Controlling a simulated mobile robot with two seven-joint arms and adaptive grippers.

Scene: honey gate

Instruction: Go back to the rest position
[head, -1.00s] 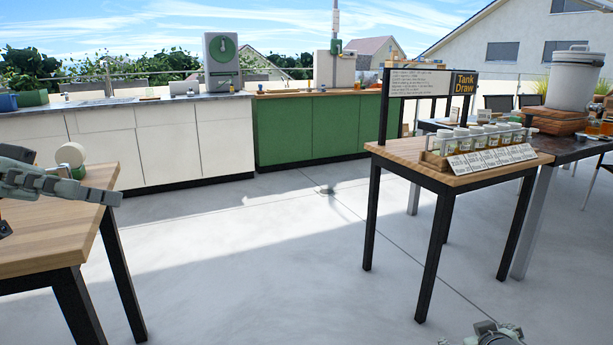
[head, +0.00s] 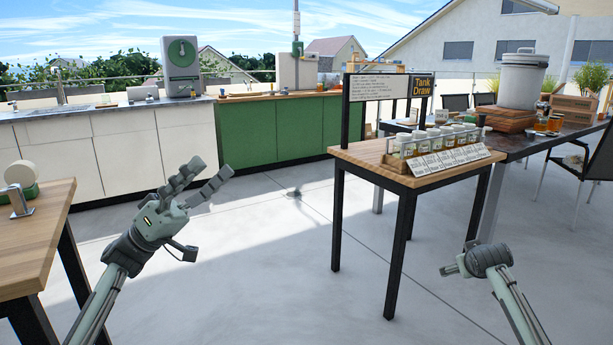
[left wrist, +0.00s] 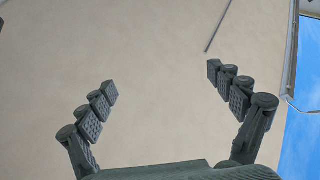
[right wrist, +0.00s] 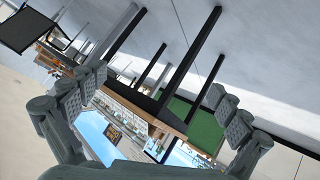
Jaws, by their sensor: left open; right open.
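My left gripper (head: 205,178) is raised over the open floor between the left table and the sample table. Its fingers are spread and empty, and they show apart against a plain wall in the left wrist view (left wrist: 162,85). My right arm comes in at the lower right of the head view, and its gripper (head: 455,268) is low, to the right of the sample table's legs. In the right wrist view the right fingers (right wrist: 158,92) stand wide apart with nothing between them. That view is strongly tilted.
A wooden table (head: 40,240) with a tape roll (head: 20,173) stands at the left. A sample table (head: 365,155) with a rack of several jars (head: 437,145) is at right of centre. Behind it a dark table (head: 530,145) holds a white tank (head: 522,80). Green cabinets (head: 280,130) line the back.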

